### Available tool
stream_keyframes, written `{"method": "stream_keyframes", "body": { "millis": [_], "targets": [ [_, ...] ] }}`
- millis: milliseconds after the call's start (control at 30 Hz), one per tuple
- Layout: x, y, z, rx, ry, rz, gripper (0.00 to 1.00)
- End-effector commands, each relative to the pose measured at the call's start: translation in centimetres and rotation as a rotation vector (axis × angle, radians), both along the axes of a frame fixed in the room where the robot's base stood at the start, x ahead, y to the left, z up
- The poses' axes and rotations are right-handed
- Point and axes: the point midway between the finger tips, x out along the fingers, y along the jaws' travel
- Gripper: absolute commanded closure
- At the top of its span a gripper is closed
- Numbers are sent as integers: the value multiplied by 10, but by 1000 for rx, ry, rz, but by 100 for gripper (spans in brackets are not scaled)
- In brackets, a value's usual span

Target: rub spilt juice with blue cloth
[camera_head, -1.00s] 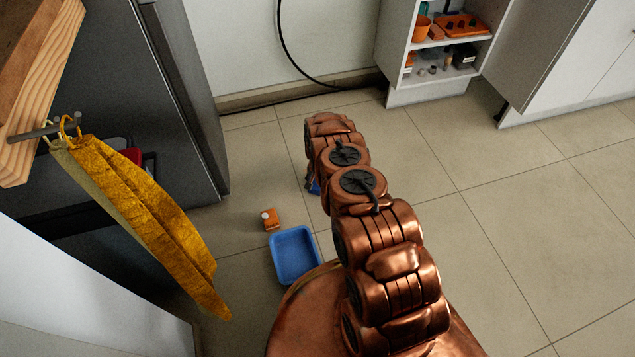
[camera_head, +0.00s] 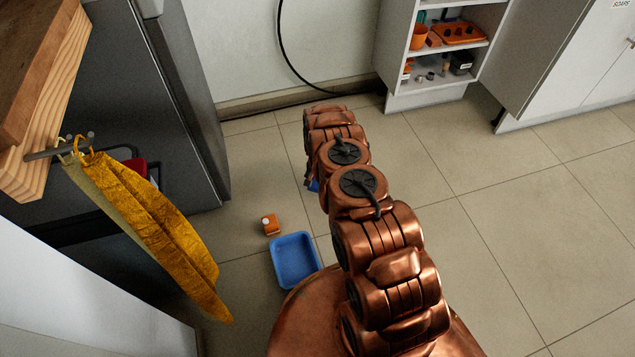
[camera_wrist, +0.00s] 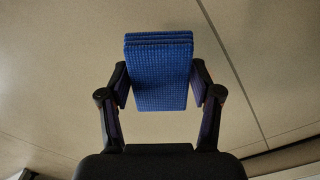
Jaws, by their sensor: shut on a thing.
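The blue cloth (camera_wrist: 160,70) is folded in layers and fills the space between the fingers in the wrist view. My gripper (camera_wrist: 158,86) is shut on it, with a black finger at each side, and the tiled floor shows behind. In the head view my copper arm hides the gripper, and only a small blue bit of the cloth (camera_head: 314,185) shows at the arm's left edge. I cannot make out any spilt juice in either view; my arm covers part of the floor.
A yellow towel (camera_head: 150,220) hangs from a hook at the left. An open shelf unit (camera_head: 400,85) stands at the back. Floor at the right is clear.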

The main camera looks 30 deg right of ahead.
Motion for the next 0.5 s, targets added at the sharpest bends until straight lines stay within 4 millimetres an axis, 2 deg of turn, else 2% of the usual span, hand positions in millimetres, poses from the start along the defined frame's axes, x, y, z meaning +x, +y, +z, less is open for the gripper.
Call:
{"method": "stream_keyframes", "body": {
  "millis": [267,500],
  "targets": [
    [0,0,4,-1,-1,0,64],
    [1,0,23,-1,-2,0,64]
  ]
}}
